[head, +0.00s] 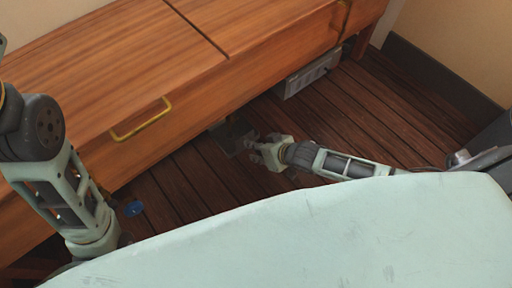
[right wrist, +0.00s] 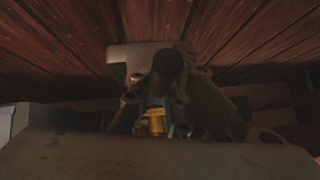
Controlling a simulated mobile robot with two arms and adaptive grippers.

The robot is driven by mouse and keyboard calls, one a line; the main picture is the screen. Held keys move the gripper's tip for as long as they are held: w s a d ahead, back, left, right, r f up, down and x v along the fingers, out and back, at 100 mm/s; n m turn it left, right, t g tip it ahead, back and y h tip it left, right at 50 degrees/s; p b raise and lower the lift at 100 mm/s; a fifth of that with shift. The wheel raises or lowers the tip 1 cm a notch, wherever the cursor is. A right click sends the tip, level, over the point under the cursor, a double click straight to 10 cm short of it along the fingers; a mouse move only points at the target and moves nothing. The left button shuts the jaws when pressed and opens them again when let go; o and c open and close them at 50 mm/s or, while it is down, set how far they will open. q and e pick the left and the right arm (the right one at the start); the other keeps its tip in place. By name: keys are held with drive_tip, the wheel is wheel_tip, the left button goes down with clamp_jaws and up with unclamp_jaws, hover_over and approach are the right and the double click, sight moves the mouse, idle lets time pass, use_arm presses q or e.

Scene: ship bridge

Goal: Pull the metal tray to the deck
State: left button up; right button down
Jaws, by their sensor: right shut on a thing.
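The metal tray (head: 236,133) is a dark grey flat piece low at the foot of the wooden cabinet in the head view. Its far part is hidden under the cabinet's front. My right gripper (head: 254,147) reaches in from the right, just above the deck, and is shut on the tray's near edge. In the right wrist view a pale grey flat part (right wrist: 119,72), which looks like the tray, shows beyond the dark fingers; the grip itself is dim.
The wooden cabinet (head: 130,80) with a brass handle (head: 141,119) overhangs the deck. A grey metal box (head: 311,74) sits under its right part. A small blue round thing (head: 133,208) lies on the deck at the left. The plank deck (head: 375,110) right of my gripper is clear.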

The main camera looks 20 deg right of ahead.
drive_tip(key=c, duration=1.6)
unclamp_jaws()
drive_tip(key=v, duration=1.2)
